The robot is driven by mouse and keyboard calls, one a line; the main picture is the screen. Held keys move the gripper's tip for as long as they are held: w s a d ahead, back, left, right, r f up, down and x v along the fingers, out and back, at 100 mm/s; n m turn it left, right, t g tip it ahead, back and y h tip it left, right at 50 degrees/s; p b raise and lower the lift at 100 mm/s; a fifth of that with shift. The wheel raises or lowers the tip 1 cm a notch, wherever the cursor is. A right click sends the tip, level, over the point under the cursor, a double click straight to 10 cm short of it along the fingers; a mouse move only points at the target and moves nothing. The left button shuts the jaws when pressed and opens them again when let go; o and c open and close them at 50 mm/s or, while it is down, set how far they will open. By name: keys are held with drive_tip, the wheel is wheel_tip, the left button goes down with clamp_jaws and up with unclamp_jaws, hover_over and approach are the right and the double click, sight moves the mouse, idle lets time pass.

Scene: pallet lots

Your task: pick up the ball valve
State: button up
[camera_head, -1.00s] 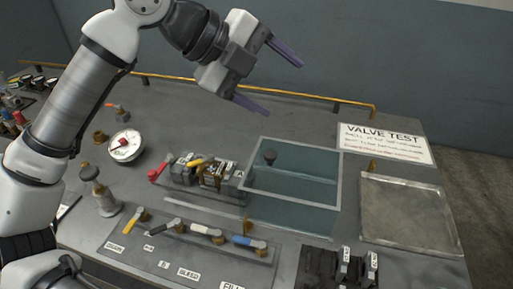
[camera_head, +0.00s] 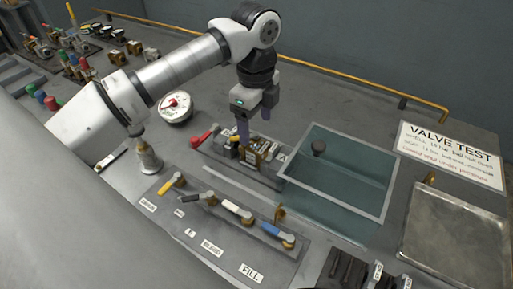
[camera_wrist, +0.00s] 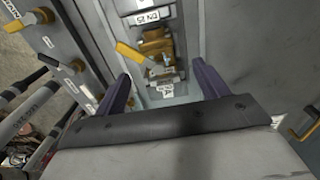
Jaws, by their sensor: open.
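A brass ball valve with a yellow lever (camera_wrist: 153,46) sits in a grey fixture in the wrist view, between and beyond my two fingertips. In the head view the brass valve (camera_head: 257,148) is in the clamp row left of the water tank, partly hidden by my fingers. My gripper (camera_head: 256,124) points down just above it, with its purple fingers apart. The wrist view shows my gripper (camera_wrist: 164,82) open, with nothing held. I cannot tell whether a finger touches the fixture.
A glass-walled tank (camera_head: 335,180) stands right of the fixture. A red lever (camera_head: 203,138) is at its left end. A panel of colored levers (camera_head: 215,225) lies in front, a gauge (camera_head: 175,107) behind left. A flat metal tray (camera_head: 457,240) is at right.

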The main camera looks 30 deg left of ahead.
sight(256, 133)
drive_tip(key=shift+s+d+f+p, duration=0.1)
drive_tip(key=shift+f+p, duration=0.85)
drive_tip(key=shift+f, duration=2)
drive_tip(key=c, duration=1.4)
drive_tip(key=shift+r, duration=0.1)
drive_tip(key=shift+c, duration=0.7)
drive_tip(key=shift+r, duration=0.1)
